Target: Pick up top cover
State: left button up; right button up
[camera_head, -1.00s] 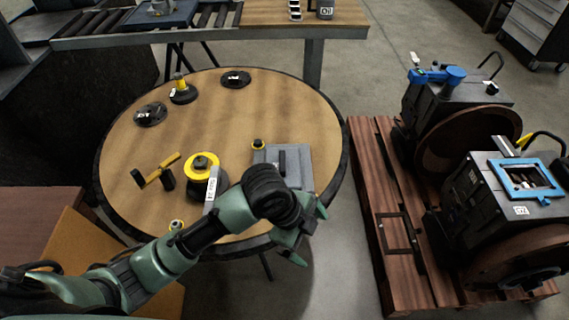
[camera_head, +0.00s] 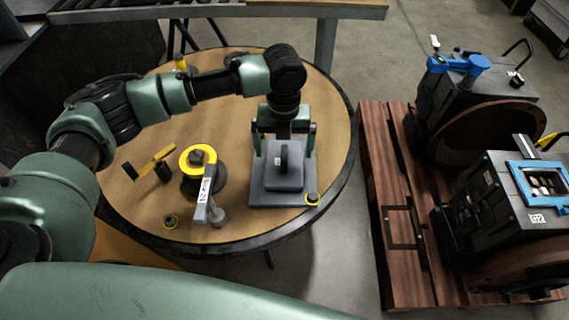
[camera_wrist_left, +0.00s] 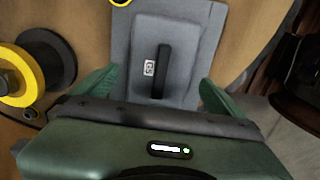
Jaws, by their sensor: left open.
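The top cover (camera_head: 283,178) is a grey, flat, raised plate with a dark upright handle (camera_head: 284,157) and a small white label. It lies on the round wooden table near the right front edge. In the left wrist view the cover (camera_wrist_left: 189,60) and its handle (camera_wrist_left: 161,70) lie just ahead of the fingers. My left gripper (camera_head: 284,146) is open above the cover, with one finger to each side of it. In the left wrist view my left gripper (camera_wrist_left: 155,95) shows nothing between its fingers touching the handle. My right gripper is not seen.
A yellow-and-black round part (camera_head: 198,158) with a grey labelled bar (camera_head: 206,193) stands left of the cover. A yellow-handled tool (camera_head: 152,162) is farther left. A wooden pallet (camera_head: 385,200) with engine blocks stands right.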

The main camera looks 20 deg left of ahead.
aim_at(285, 156)
pick_arm(q)
notch_tip(285, 156, down, 4)
jog(key=shift+f, duration=0.15)
jog(key=c, duration=1.3)
jog(key=shift+c, duration=0.8)
